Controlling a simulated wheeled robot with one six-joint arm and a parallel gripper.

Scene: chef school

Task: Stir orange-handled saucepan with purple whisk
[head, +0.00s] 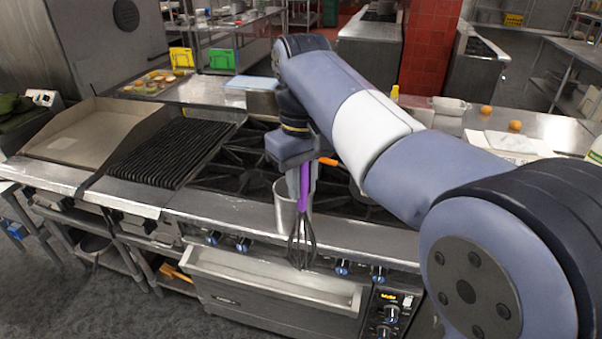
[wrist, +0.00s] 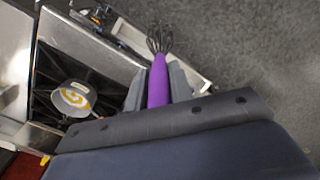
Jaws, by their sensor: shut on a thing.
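My gripper (head: 303,190) is shut on the purple handle of the whisk (head: 302,240), near the front of the stove. The whisk hangs wires down, in front of the stove's front edge. In the wrist view the purple handle (wrist: 157,84) is between the fingers, its dark wires pointing away. The orange handle (head: 328,161) of the saucepan shows just right of my gripper; my arm hides most of the pan. In the wrist view a pan with orange and white contents (wrist: 74,98) sits on the burners, apart from the whisk; its handle is unclear there.
A metal pot (head: 284,207) stands at the stove's front edge, close behind the whisk. The oven door (head: 270,280) below is tilted open. A ridged black grill (head: 170,152) and a flat griddle (head: 85,132) lie to the left. Oranges (head: 486,110) lie on the right counter.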

